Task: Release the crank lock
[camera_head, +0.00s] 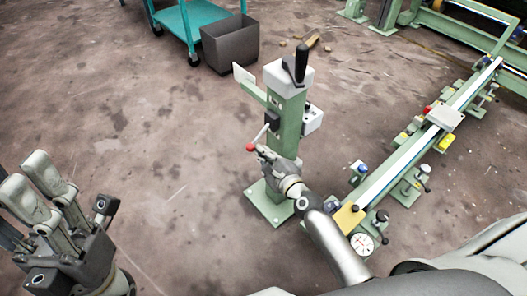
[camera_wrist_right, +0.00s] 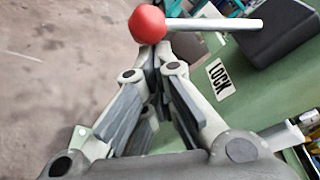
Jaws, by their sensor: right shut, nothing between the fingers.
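The crank lock is a lever with a red ball knob (camera_wrist_right: 147,24) on a pale rod (camera_wrist_right: 215,24), ending at a black block (camera_wrist_right: 275,32) on the green column. In the head view the red knob (camera_head: 250,148) sticks out left of the column (camera_head: 287,130). My right gripper (camera_wrist_right: 155,55) is shut and empty, its fingertips right by the knob's underside; I cannot tell if they touch. The crank's black handle (camera_head: 301,62) stands upright on the column's top. My left gripper (camera_head: 50,185) is lower left, away from the column; its opening is unclear.
A long green rail fixture (camera_head: 400,160) with clamps and a dial gauge (camera_head: 362,243) lies right of the column. A teal cart (camera_head: 200,20) and a dark bin (camera_head: 230,43) stand behind. The floor left of the column is clear.

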